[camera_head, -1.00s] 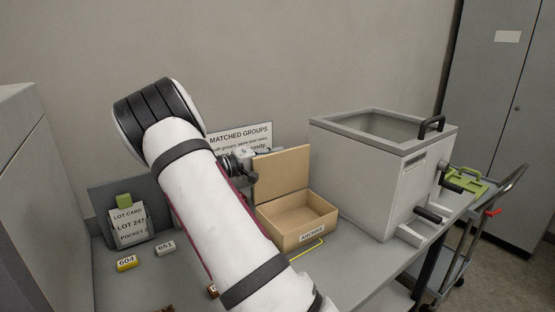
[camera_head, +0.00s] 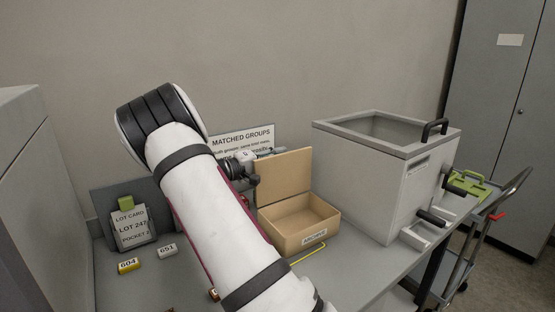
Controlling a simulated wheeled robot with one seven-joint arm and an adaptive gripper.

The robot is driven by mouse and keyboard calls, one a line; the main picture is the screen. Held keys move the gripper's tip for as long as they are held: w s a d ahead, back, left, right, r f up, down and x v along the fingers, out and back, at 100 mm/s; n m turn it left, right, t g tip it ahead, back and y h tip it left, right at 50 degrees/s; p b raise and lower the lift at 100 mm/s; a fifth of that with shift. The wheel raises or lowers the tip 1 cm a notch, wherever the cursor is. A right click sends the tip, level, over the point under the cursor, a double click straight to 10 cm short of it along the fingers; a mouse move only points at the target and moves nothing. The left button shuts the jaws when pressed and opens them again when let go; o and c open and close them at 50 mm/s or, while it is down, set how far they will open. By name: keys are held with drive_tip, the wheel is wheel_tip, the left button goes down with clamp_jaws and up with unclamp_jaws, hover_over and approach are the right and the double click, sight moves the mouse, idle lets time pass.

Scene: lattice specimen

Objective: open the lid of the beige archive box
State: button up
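The beige archive box (camera_head: 304,241) sits on the grey bench, its front labelled ARCHIVE. Its lid (camera_head: 284,177) stands raised, roughly upright, along the back edge, and the inside looks empty.
A large grey open-topped bin (camera_head: 376,183) stands right of the box. A MATCHED GROUPS sign (camera_head: 240,141) is behind. A lot card (camera_head: 130,227) and blocks 604 (camera_head: 129,267) and 651 (camera_head: 167,251) lie left. A yellow rod (camera_head: 308,254) lies before the box. A trolley (camera_head: 482,235) is right.

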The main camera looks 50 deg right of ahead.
drive_tip(key=v, duration=1.2)
idle(0.3)
drive_tip(key=s+a+r+n+t+y+p, duration=0.2)
drive_tip(key=s+a+r+t+y, duration=0.2)
drive_tip(key=s+a+y, duration=0.4)
drive_tip(key=s+a+r+n+t+y+p, duration=0.3)
drive_tip(key=s+a+y, duration=0.6)
drive_tip(key=s+a, duration=1.2)
drive_tip(key=shift+s+a+r+t, duration=0.4)
drive_tip(key=shift+s+r+t, duration=0.75)
drive_tip(key=shift+s, duration=1.25)
